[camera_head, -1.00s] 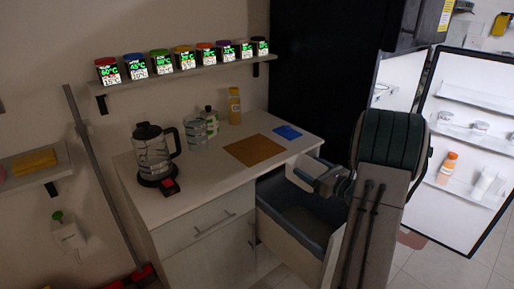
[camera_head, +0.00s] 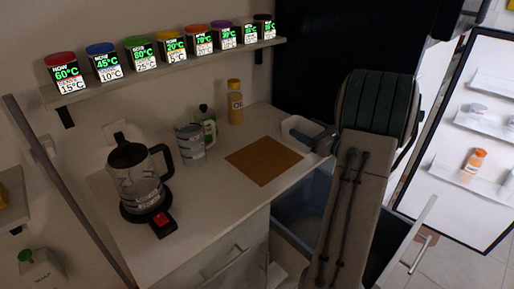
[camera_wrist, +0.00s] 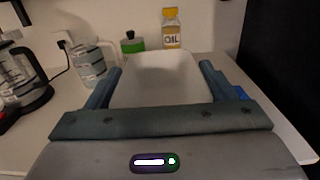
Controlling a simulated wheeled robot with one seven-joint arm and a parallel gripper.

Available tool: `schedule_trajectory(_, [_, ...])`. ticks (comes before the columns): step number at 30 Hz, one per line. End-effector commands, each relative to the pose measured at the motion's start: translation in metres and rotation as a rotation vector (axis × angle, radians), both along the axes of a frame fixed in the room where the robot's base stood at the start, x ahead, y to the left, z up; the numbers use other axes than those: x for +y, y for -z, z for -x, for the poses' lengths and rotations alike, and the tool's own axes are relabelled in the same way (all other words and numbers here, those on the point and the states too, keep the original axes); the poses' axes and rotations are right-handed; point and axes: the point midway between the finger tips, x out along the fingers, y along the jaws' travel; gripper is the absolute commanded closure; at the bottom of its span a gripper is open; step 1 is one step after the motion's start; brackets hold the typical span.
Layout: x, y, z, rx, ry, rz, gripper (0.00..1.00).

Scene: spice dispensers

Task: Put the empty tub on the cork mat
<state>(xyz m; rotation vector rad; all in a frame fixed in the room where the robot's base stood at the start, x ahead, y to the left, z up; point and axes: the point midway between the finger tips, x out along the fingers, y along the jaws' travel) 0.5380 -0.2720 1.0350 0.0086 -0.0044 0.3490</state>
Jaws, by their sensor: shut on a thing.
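The empty tub (camera_wrist: 158,82) is white and open-topped, and my gripper (camera_wrist: 162,68) is shut on it, with one blue-grey finger along each side. In the head view the tub (camera_head: 300,126) is above the counter's right part, just off the far right corner of the cork mat. My gripper (camera_head: 318,140) reaches it from the right. The cork mat (camera_head: 263,161) is a flat brown square, bare, on the counter. The mat cannot be made out in the wrist view. Whether the tub touches the counter cannot be told.
A coffee maker (camera_head: 140,180), a measuring jug (camera_head: 190,145), a green-labelled bottle (camera_head: 205,122) and an oil bottle (camera_head: 235,103) stand left of and behind the mat. A drawer (camera_head: 300,215) is open below the counter. A shelf (camera_head: 160,72) holds several spice dispensers above.

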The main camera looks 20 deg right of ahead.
Motion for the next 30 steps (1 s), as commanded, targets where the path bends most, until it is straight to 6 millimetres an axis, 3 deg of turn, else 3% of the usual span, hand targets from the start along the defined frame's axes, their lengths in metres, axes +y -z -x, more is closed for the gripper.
schedule_trajectory(5, [0.01,0.008,-0.006,0.002,0.001,-0.002,0.55])
schedule_trajectory(18, [0.089,0.062,-0.052,0.003,0.0,-0.001,0.55])
schedule_trajectory(25, [0.1,0.075,-0.059,0.001,0.002,-0.001,0.55])
schedule_trajectory(30, [0.1,0.096,-0.058,0.004,0.001,-0.002,0.55])
